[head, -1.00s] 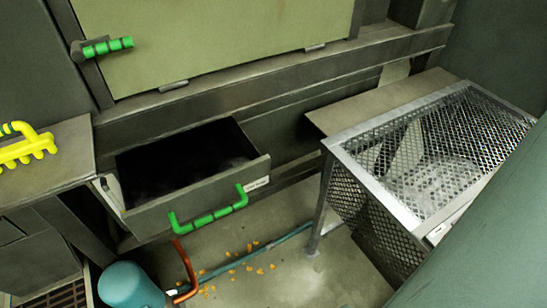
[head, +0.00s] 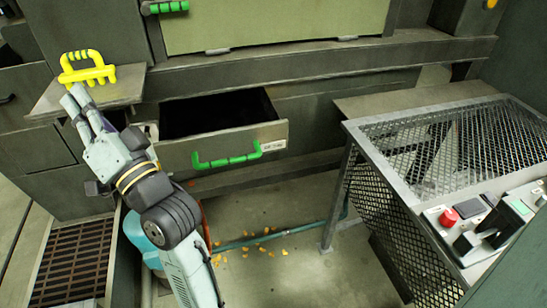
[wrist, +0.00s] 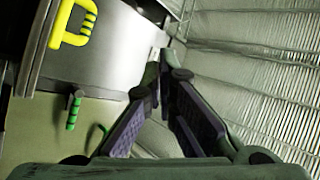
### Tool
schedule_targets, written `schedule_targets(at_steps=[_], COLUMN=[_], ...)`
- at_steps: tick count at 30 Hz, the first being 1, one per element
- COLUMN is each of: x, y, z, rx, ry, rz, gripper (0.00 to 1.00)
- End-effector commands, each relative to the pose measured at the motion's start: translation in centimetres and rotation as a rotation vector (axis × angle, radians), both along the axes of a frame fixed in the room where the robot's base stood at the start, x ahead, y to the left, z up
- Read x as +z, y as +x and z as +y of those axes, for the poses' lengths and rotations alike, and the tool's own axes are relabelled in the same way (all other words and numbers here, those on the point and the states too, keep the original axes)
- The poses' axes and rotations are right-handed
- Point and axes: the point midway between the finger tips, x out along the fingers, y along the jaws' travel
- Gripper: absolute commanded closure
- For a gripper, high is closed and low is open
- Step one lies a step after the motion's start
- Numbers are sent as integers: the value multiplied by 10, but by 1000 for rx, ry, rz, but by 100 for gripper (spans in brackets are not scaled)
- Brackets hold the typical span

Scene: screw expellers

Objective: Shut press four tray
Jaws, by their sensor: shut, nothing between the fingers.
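The tray (head: 275,135) is a grey drawer pulled out below the press, with a dark interior and a small white label on its front. Its green bar handle (head: 228,160) is on the front face. My gripper (head: 72,95) is raised at the left of the head view, to the left of the tray and apart from its handle. In the wrist view my gripper (wrist: 161,62) has its fingertips together with nothing between them. The wrist view also shows a green handle (wrist: 73,110) on a pale panel; I cannot tell the tray there.
A mesh cage (head: 470,150) stands at the right, with a control box (head: 480,215) bearing a red button. A pipe and orange bits lie on the floor.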

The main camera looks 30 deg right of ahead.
Motion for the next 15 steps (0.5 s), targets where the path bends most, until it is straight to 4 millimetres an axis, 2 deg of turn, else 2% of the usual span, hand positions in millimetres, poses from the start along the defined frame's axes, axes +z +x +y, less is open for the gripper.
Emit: schedule_targets(at_steps=[1,4,6,9,10,12,15], x=[-39,-103,-145,-194,-205,-227,-245], y=[5,-8,-32,-76,-90,-118,-145], z=[-55,-149,-207,-270,-283,-308,-326], rx=[-56,-134,-190,-258,-276,-310,-336], ry=[52,191,303,459,502,585,665], rz=[95,267,367,469,493,531,560], gripper=[100,100,100,100,100,100,100])
